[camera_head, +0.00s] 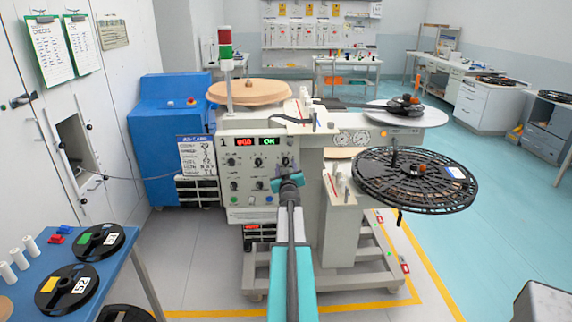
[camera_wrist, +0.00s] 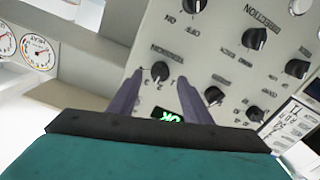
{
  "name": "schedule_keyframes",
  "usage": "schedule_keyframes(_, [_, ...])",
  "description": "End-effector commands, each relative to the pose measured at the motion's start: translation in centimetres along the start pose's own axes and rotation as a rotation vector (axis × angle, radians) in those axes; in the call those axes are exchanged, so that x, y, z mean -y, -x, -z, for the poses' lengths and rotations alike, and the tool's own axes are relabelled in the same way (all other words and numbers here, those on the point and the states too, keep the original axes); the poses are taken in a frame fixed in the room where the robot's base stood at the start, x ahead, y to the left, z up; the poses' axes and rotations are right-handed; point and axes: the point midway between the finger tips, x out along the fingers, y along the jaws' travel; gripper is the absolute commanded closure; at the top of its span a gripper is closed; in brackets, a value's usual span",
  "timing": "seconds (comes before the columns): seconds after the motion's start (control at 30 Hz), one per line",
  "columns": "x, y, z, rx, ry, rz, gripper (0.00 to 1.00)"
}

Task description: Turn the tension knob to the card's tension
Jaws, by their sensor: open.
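The tension knob (camera_wrist: 160,71) is a small dark round knob on the grey control panel. Its label and scale numbers appear upside down in the wrist view. My gripper (camera_wrist: 159,77) is open, one finger on each side of the knob as seen there. I cannot tell whether the fingertips touch it. In the head view my gripper (camera_head: 289,180) is in front of the panel's right part and seems to hide the knob. The card (camera_head: 197,157) is a white sheet with a blue header left of the panel. Its handwriting is too small to read surely.
The panel has several other dark knobs (camera_wrist: 213,96) close by, a red number display (camera_head: 243,142) and a green OK display (camera_head: 267,142). A large black reel (camera_head: 440,190) stands right of my arm. A blue table (camera_head: 125,285) with reels is at lower left.

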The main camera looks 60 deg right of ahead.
Motion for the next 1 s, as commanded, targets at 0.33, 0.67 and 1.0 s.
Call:
schedule_keyframes(0.33, [0.0, -2.4, 0.0, 0.000, -0.001, 0.000, 0.55])
schedule_keyframes(0.67, [0.0, -2.7, 0.0, 0.000, 0.000, 0.000, 0.55])
schedule_keyframes(1.0, [0.0, -2.7, 0.0, 0.000, 0.000, 0.000, 0.92])
